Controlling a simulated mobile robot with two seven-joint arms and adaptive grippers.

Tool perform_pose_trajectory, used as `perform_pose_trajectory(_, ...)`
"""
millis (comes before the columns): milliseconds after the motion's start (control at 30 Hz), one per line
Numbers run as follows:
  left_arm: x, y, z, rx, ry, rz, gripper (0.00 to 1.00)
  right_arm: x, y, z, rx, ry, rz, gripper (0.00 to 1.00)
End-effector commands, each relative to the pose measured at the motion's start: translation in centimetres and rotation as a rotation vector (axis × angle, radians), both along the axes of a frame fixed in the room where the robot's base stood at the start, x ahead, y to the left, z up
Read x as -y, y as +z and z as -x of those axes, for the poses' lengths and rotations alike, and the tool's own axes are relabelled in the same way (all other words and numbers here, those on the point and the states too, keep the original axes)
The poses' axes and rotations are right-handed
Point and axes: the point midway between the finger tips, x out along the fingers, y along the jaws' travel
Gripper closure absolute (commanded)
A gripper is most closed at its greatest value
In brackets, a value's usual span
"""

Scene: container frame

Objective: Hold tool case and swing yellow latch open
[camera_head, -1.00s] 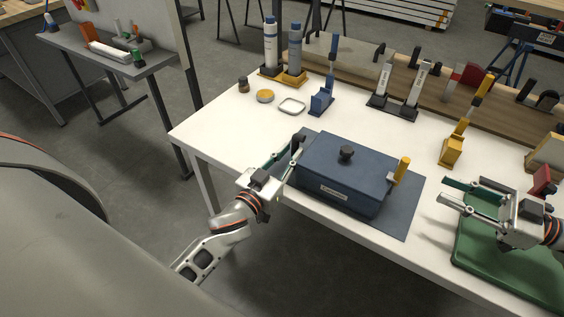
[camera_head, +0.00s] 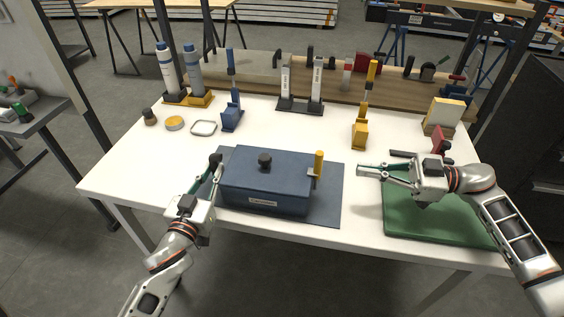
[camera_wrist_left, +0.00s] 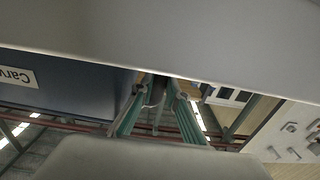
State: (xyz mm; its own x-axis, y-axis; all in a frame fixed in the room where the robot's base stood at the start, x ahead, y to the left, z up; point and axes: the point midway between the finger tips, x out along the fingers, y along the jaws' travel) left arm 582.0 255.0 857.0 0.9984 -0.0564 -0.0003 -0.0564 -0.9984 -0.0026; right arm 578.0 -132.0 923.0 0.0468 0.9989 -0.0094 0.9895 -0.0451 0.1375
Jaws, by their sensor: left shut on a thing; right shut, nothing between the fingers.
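The dark blue tool case (camera_head: 266,187) sits closed on a grey-blue mat (camera_head: 329,203), with a black knob (camera_head: 265,162) on its lid. The yellow latch (camera_head: 319,163) stands upright at the case's right end. My left gripper (camera_head: 213,176) is shut on a dark part at the case's left end, which looks like a side handle; the fingers partly hide it. In the left wrist view, the fingers (camera_wrist_left: 158,105) point away beside the case's labelled side (camera_wrist_left: 60,82). My right gripper (camera_head: 364,170) is shut and empty, right of the latch and apart from it.
A green mat (camera_head: 430,220) lies below my right arm. A yellow-handled tool on a block (camera_head: 360,134) stands behind the gap between latch and right gripper. Bottles (camera_head: 165,70), a blue block (camera_head: 232,121) and a black-based stand (camera_head: 300,104) are at the back.

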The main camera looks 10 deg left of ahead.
Motion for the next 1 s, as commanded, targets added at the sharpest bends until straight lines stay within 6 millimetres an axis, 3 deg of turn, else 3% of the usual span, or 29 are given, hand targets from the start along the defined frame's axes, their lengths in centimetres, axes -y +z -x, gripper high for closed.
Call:
perform_pose_trajectory(400,0.1,0.0,0.0,0.001,-0.002,0.007,1.00,-9.0,6.7,-0.1,0.313,0.225,0.258,1.00)
perform_pose_trajectory(500,0.1,0.0,0.0,0.001,-0.002,0.007,1.00,-12.7,8.0,1.8,0.343,0.335,0.328,1.00)
perform_pose_trajectory(700,0.1,0.0,0.0,0.001,-0.002,0.007,1.00,-17.7,9.6,5.3,0.407,0.515,0.525,1.00)
perform_pose_trajectory(1000,0.1,0.0,0.0,0.001,-0.001,0.006,1.00,-21.0,10.1,9.0,0.519,0.681,0.925,1.00)
